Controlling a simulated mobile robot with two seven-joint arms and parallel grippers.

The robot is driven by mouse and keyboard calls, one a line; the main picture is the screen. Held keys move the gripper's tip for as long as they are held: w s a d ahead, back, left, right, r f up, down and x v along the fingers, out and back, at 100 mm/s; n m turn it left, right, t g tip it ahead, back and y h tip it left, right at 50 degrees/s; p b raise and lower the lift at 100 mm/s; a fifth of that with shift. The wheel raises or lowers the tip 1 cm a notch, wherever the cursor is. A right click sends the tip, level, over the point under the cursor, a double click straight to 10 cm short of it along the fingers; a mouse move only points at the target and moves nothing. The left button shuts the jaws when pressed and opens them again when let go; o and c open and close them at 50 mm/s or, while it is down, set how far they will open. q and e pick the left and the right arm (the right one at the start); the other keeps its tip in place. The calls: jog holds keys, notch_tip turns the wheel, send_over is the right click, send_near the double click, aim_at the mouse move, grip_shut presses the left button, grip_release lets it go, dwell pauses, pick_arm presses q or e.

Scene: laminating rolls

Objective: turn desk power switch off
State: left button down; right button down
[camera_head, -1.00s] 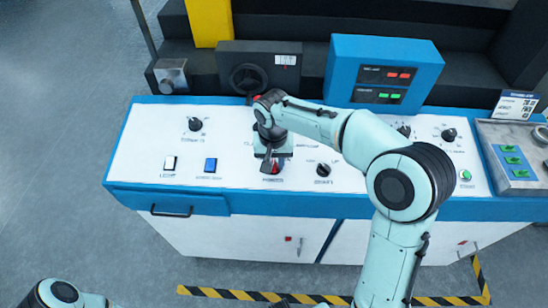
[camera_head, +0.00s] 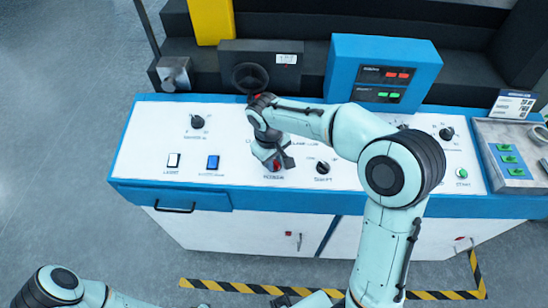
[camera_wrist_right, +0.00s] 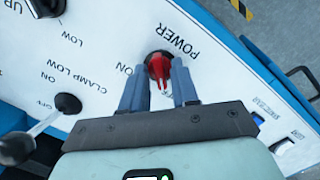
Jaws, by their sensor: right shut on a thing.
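The power switch is a red rotary knob on the white desk panel, labelled POWER. In the head view the red knob (camera_head: 277,166) shows just under my right gripper (camera_head: 275,159). In the right wrist view the red knob (camera_wrist_right: 159,67) sits between the two grey fingers of my right gripper (camera_wrist_right: 158,82), which are shut on it. ON is printed on one side of the knob and OFF on the other. Whether the knob points at ON or OFF is unclear. My left arm shows at the lower left, but its gripper is out of view.
A black knob (camera_head: 323,168) is right of the power switch. A white rocker switch (camera_head: 173,160) and a blue one (camera_head: 213,162) are to its left. In the wrist view a lever (camera_wrist_right: 68,103) labelled CLAMP LOW stands beside the gripper. A blue display box (camera_head: 384,72) stands behind.

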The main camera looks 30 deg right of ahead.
dwell(0.3)
jog(key=c, duration=1.2)
grip_release()
jog(key=shift+r, duration=0.15)
